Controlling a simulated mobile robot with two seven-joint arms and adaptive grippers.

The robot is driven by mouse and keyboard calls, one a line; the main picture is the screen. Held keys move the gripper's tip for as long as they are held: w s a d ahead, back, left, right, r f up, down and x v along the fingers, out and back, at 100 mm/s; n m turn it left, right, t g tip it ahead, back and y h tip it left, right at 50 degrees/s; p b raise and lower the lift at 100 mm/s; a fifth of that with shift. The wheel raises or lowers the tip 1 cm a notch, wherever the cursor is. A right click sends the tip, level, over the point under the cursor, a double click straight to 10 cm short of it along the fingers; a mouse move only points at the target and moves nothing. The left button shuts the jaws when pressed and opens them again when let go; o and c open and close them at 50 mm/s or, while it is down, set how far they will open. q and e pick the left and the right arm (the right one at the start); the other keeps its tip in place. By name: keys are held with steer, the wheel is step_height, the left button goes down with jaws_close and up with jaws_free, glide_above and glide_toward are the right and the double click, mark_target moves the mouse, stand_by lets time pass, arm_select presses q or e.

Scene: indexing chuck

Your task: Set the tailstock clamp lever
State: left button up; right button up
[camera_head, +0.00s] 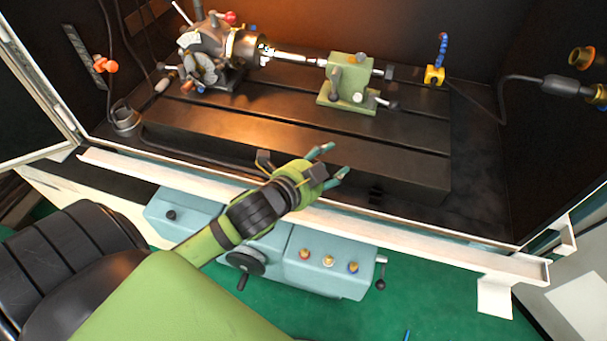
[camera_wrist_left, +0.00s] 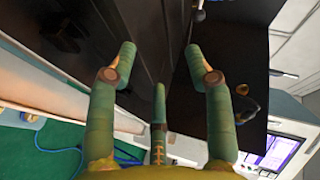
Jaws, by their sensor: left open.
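The green tailstock (camera_head: 350,70) stands on the slotted dark machine bed, right of centre in the head view. A lever with a black knob (camera_head: 391,104) sticks out low on its right side, and other small knobs sit on its front; I cannot tell for certain which is the clamp lever. My left gripper (camera_head: 336,161) is open and empty above the front edge of the bed, in front of and below the tailstock, apart from it. Its spread fingers also show in the left wrist view (camera_wrist_left: 160,60), with nothing between them. My right gripper is not in view.
The indexing chuck (camera_head: 243,48) stands at the bed's left end, with a shaft (camera_head: 292,57) reaching toward the tailstock. A blue coolant hose (camera_head: 443,48) with a yellow base stands right of the tailstock. A pale enclosure sill (camera_head: 420,232) runs along the front. The front bed (camera_head: 400,160) is clear.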

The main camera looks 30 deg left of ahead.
arm_select(q)
steer(key=s+f+n+g, duration=0.1)
steer(key=s+f+n, duration=0.1)
steer(key=s+f+n+g+y, duration=0.1)
steer(key=s+f, duration=0.1)
steer(key=f, duration=0.1)
steer(key=s+f+n+g, duration=0.2)
steer(key=shift+s+a+f+n, duration=0.2)
steer(key=shift+s+a+n, duration=0.05)
steer(key=shift+a+n, duration=0.05)
